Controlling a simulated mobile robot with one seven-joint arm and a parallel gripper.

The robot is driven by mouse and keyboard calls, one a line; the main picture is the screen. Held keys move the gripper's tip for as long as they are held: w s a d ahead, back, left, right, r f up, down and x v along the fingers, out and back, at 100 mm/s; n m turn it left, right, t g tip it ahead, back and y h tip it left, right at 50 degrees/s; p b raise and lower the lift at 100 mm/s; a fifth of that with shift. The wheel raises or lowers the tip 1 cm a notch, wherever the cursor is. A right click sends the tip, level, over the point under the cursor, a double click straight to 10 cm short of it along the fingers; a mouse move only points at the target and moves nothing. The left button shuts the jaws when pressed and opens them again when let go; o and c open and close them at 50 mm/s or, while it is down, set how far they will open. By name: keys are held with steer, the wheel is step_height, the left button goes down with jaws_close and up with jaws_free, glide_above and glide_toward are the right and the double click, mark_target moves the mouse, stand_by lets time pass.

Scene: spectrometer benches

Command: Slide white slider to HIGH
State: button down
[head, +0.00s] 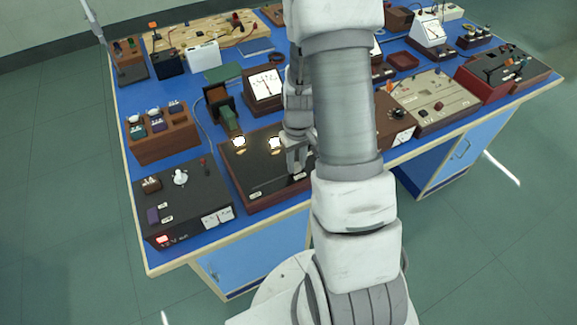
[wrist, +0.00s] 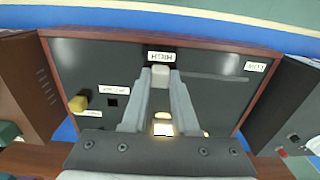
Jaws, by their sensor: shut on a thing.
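The white slider (wrist: 160,79) sits between my fingertips on a dark panel with a wooden frame (wrist: 218,103). It is directly beside the label HIGH (wrist: 161,56), which reads upside down in the wrist view. Its slot (wrist: 218,78) runs right toward the label LOW (wrist: 256,67). My gripper (wrist: 161,72) is shut on the slider, one finger on each side. In the head view my gripper (head: 297,172) is down at the panel (head: 245,178); the slider cannot be made out there.
A yellow knob (wrist: 78,104) and a lit lamp (wrist: 163,129) are on the same panel. In the head view a black power box (head: 190,200) stands left of it, and a meter (head: 265,85) behind it. Other instruments crowd the blue bench top.

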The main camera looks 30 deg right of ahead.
mark_target(298, 164)
steer(key=shift+d, duration=0.25)
steer(key=c, duration=0.7)
jaws_free()
steer(key=shift+d, duration=0.15)
steer(key=shift+r, duration=0.5)
step_height(298, 164, up, 16)
steer(key=shift+r+p, duration=0.25)
steer(key=shift+p, duration=0.5)
